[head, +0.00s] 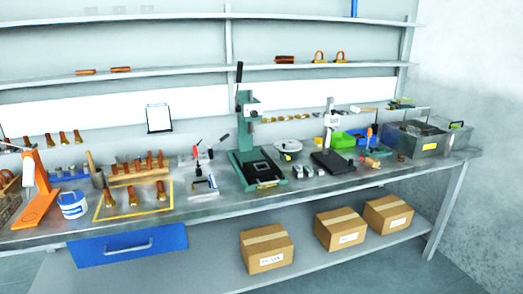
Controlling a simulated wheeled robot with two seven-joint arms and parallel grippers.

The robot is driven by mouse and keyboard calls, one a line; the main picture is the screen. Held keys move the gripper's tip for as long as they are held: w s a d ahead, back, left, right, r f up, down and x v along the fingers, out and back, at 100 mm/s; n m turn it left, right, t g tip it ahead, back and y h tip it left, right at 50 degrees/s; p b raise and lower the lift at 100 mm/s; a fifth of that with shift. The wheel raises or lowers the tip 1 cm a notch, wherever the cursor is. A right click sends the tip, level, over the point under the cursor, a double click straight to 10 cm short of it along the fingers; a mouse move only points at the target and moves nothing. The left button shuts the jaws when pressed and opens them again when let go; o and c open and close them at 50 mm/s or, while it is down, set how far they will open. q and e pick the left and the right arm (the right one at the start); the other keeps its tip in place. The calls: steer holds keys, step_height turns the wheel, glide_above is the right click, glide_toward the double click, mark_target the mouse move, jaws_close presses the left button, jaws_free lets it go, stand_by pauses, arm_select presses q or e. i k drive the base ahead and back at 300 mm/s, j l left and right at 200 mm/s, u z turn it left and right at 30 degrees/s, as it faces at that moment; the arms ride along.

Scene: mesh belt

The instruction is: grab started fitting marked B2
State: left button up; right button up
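Three brown-orange fittings stand apart inside a yellow outlined area (146,210) on the bench: a left one (110,199), a middle one (134,195) and a right one (161,191). A wooden rack (140,176) with several similar pieces stands just behind them. No B2 mark is readable on any piece, so I cannot tell which fitting bears it. Neither of my grippers is in view.
A blue and white tub (73,205) and an orange stand (38,191) are left of the yellow area. A green press (250,150) and a black-based stand (331,155) rise to the right. Cardboard boxes (266,247) sit on the lower shelf.

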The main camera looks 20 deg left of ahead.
mark_target(162, 197)
steer(key=u, duration=1.4)
